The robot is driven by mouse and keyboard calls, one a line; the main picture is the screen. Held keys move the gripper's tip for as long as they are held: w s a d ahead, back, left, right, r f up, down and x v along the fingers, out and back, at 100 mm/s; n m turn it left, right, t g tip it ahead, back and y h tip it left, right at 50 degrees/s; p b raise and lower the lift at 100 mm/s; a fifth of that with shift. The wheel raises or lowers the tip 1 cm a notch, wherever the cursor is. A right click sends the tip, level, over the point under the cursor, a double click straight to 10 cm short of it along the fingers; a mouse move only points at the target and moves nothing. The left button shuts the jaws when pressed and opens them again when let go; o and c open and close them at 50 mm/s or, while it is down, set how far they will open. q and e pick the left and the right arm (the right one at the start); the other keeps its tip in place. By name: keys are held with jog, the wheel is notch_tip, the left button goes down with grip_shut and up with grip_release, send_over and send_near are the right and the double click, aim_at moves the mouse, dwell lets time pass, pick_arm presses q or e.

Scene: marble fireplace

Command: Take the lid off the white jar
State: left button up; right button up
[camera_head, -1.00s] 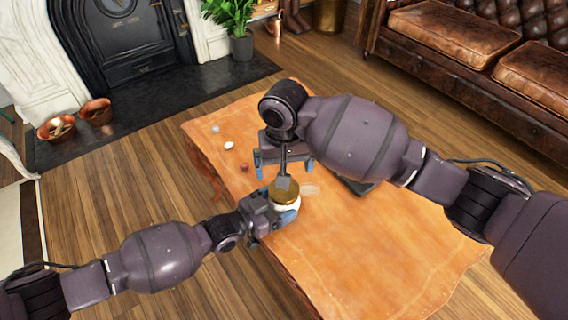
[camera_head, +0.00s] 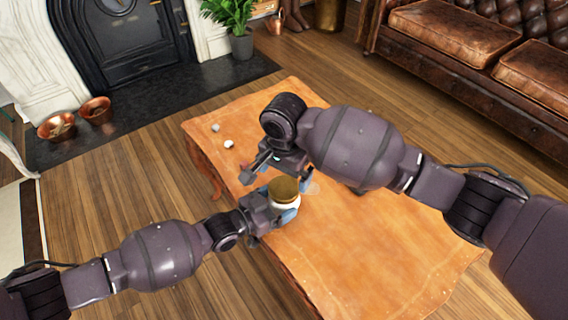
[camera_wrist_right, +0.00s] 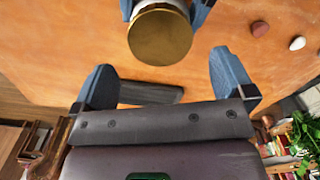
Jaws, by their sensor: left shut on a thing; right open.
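The white jar (camera_head: 285,204) is upright at the left edge of the table, with a round gold-brown lid (camera_head: 285,187) on top. My left gripper (camera_head: 284,214) is shut on the jar's body from the left. In the right wrist view, the lid (camera_wrist_right: 160,38) faces the camera, with a bit of white jar (camera_wrist_right: 160,3) behind it and my left gripper's blue fingers on both sides. My right gripper (camera_wrist_right: 164,68) is open and empty, its fingers apart from the lid. In the head view, my right gripper (camera_head: 264,171) is just behind the jar, its fingertips partly hidden.
The wooden table (camera_head: 370,255) is largely clear at the front. Small pale stones (camera_head: 229,144) lie on its far left part, and a reddish stone (camera_wrist_right: 260,28) shows in the wrist view. A dark flat object (camera_wrist_right: 150,93) lies on the table, partly hidden by my right gripper.

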aim_at(284, 187)
jog(key=shift+f, duration=2.55)
